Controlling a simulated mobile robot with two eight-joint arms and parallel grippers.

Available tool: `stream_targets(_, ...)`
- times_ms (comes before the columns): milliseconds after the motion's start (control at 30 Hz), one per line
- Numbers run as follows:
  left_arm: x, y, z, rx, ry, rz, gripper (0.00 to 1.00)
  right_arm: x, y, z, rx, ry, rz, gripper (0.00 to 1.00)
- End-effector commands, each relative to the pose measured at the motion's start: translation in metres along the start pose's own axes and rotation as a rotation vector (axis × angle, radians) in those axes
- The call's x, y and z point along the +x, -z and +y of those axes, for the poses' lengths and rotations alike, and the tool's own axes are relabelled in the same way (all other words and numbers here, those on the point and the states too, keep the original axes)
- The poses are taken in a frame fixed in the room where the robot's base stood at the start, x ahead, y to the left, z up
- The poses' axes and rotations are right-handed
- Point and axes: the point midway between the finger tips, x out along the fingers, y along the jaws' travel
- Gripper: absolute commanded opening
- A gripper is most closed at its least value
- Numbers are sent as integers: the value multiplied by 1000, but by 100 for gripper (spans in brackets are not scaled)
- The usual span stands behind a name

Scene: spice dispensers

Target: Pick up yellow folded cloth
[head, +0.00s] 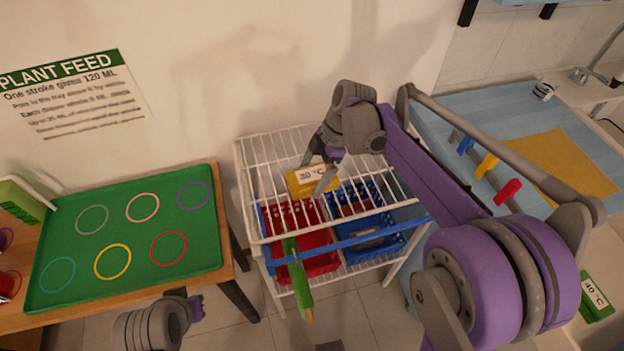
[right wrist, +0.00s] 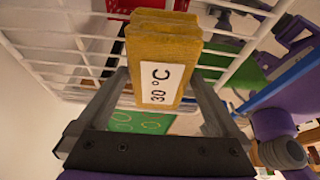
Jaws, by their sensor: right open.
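The yellow folded cloth (head: 299,186) lies on the white wire rack (head: 262,150). It has a white label, which reads 30 °C in the right wrist view, where the cloth (right wrist: 160,45) sits upper centre. My right gripper (head: 318,175) is over the cloth, with its fingers open. In the right wrist view the fingers (right wrist: 158,88) stand on either side of the cloth's near end, with small gaps. My left gripper (head: 197,305) is low in the head view, away from the rack; its finger opening cannot be made out.
A red basket (head: 312,263) and a blue basket (head: 385,248) stand below the rack's top wires. A green strip (head: 298,275) hangs at the rack's front. A green tray (head: 130,225) with coloured rings lies on the left table. A green labelled cloth (head: 594,297) lies at right.

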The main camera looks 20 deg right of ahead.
Motion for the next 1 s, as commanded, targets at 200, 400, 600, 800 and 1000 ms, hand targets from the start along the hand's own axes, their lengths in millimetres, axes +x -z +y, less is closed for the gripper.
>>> stream_targets(200, 0, 0, 0, 0, 0, 0, 0, 5, 0, 0, 0, 0, 0, 100)
stream_targets(400, 0, 0, 0, 0, 0, 0, 0, 5, 0, 0, 0, 0, 0, 78)
stream_targets(600, 0, 0, 0, 0, 0, 0, 0, 4, 0, 0, 0, 0, 0, 42)
stream_targets(800, 0, 0, 0, 0, 0, 0, 0, 4, 0, 0, 0, 0, 0, 19)
stream_targets(1000, 0, 0, 0, 0, 0, 0, 0, 1, 1, 0, 0, 0, 0, 19)
